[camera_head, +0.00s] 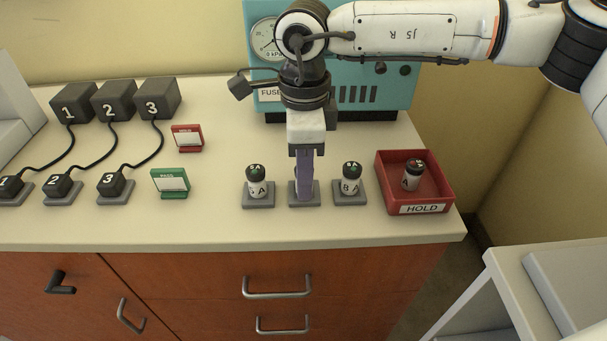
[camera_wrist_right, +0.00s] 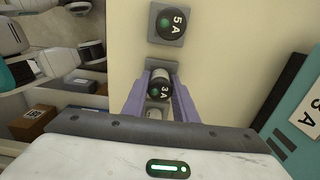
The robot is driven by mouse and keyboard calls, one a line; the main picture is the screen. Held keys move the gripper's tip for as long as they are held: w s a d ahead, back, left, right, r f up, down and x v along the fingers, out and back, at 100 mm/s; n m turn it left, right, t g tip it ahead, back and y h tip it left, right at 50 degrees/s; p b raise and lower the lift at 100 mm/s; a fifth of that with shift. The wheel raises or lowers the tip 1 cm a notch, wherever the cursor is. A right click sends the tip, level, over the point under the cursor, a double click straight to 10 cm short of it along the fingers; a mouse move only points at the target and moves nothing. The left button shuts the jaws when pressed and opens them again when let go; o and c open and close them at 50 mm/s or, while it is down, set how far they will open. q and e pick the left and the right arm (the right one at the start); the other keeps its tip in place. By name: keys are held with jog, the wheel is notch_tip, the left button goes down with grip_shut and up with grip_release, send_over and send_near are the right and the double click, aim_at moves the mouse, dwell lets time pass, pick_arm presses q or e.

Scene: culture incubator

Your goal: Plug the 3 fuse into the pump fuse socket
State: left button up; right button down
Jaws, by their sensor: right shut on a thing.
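I cannot tell whether the fuse still touches the holder. My left gripper is out of view.
A fuse (camera_head: 257,182) stands left of the gripper and another (camera_head: 351,178) right, both close. A red HOLD tray (camera_head: 420,209) contains a fuse (camera_head: 411,175). Numbered blocks (camera_head: 113,101) with cabled plugs, a red sign (camera_head: 187,138) and a green sign (camera_head: 170,183) are at left.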

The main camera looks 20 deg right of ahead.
jog(key=shift+r, duration=0.1)
jog(key=shift+r+p, duration=1.8)
jog(key=shift+r, duration=1.15)
jog(key=shift+s+d+r+n+p, duration=0.15)
jog(key=shift+s+d+n+p, duration=0.2)
jog(key=shift+n, duration=0.35)
jog(key=s+d+r+n+p, duration=0.1)
jog(key=s+d+n+p, duration=0.2)
jog(key=n, duration=0.7)
jog(key=s+d+r+n+p, duration=0.1)
jog(key=s+d+n+p, duration=0.1)
jog(key=s+n+p, duration=0.2)
jog(key=s+n, duration=0.3)
jog(key=n, duration=0.2)
jog(key=shift+d+n, duration=0.4)
jog(key=shift+r, duration=0.1)
